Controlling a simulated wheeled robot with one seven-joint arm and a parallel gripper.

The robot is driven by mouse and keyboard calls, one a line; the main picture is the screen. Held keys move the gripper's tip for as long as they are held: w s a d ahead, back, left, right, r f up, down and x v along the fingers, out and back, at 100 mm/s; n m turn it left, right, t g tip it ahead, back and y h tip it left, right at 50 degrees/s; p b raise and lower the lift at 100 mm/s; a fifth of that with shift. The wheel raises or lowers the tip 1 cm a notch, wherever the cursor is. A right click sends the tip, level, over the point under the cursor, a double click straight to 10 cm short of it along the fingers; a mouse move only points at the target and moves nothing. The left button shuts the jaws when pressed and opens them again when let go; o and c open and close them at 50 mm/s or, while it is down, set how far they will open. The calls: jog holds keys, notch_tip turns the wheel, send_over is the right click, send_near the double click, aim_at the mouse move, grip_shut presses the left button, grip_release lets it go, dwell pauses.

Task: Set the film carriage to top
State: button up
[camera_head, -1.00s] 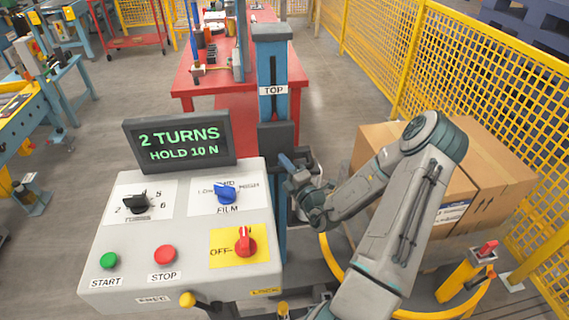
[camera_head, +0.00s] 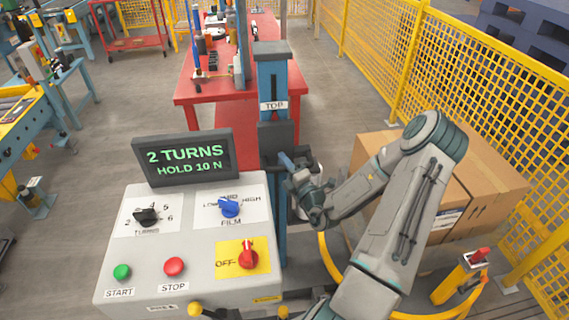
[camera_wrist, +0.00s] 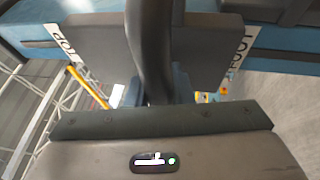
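The film carriage (camera_head: 277,143) is a dark block on the blue upright mast (camera_head: 269,75). It sits a short way below the TOP label (camera_head: 274,105). My gripper (camera_head: 297,168) is at the carriage's right side, its fingers mostly hidden. In the wrist view the grey carriage plates (camera_wrist: 95,45) fill the upper part, with a dark curved bar (camera_wrist: 150,50) in front running down to my gripper. My gripper appears shut on the carriage's bar, though the fingertips do not show. The TOP label (camera_wrist: 65,45) is at left and the FOOT label (camera_wrist: 242,42) at right.
A control panel (camera_head: 187,225) with knobs, buttons and a screen (camera_head: 185,157) reading "2 TURNS HOLD 10 N" stands left of the mast. Cardboard boxes (camera_head: 490,190) are behind my arm. Yellow mesh fencing (camera_head: 470,75) closes the right side. A red table (camera_head: 200,92) stands behind.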

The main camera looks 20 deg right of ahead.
jog(key=shift+o, duration=0.4)
jog(key=b+v, duration=0.2)
jog(key=v, duration=1.2)
jog(key=shift+w, duration=0.1)
